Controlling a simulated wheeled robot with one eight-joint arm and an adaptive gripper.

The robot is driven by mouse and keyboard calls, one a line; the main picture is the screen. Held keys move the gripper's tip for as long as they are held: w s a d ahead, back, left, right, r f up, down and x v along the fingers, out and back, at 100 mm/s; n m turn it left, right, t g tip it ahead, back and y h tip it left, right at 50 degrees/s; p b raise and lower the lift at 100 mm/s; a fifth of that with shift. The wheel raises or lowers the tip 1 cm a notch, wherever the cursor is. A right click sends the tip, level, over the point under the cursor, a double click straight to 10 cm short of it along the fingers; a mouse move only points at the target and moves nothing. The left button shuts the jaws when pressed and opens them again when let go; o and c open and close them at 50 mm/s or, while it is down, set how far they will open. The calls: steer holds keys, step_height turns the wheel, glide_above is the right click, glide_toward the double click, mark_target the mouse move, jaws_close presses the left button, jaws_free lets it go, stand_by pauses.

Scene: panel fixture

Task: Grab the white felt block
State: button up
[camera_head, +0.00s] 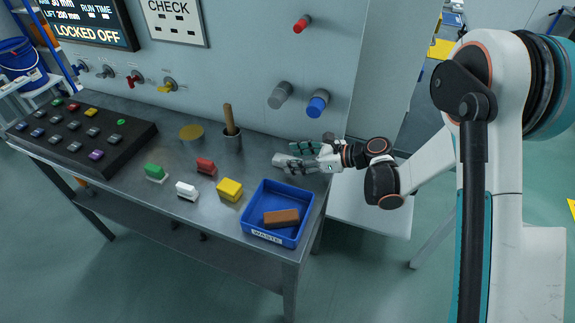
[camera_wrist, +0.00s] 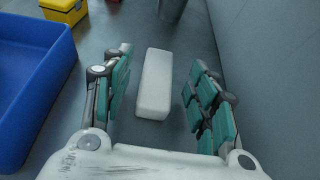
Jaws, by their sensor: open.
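The white felt block (camera_wrist: 154,84) is a plain, long white block lying on the grey metal bench. In the wrist view it lies between the two teal-padded fingers of my gripper (camera_wrist: 160,62), with a gap on each side, wider on the right. My gripper is open and touches the block on neither side that I can see. In the head view my gripper (camera_head: 297,158) is low over the right end of the bench, and the block (camera_head: 281,159) is partly hidden by the fingers.
A blue waste tray (camera_head: 254,231) holding a brown block (camera_head: 281,217) stands at the front right. Yellow (camera_head: 229,190), red (camera_head: 206,166), white (camera_head: 186,190) and green (camera_head: 155,172) pieces lie leftward. A metal cup (camera_head: 231,140) and the wall panel (camera_head: 245,60) stand behind.

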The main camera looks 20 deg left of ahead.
steer(key=x, duration=0.3)
steer(key=shift+f+b, duration=0.1)
steer(key=shift+b, duration=0.3)
steer(key=shift+d, duration=0.1)
steer(key=c, duration=1.1)
steer(key=shift+o, duration=0.2)
steer(key=shift+s+r, duration=0.1)
steer(key=shift+r, duration=0.15)
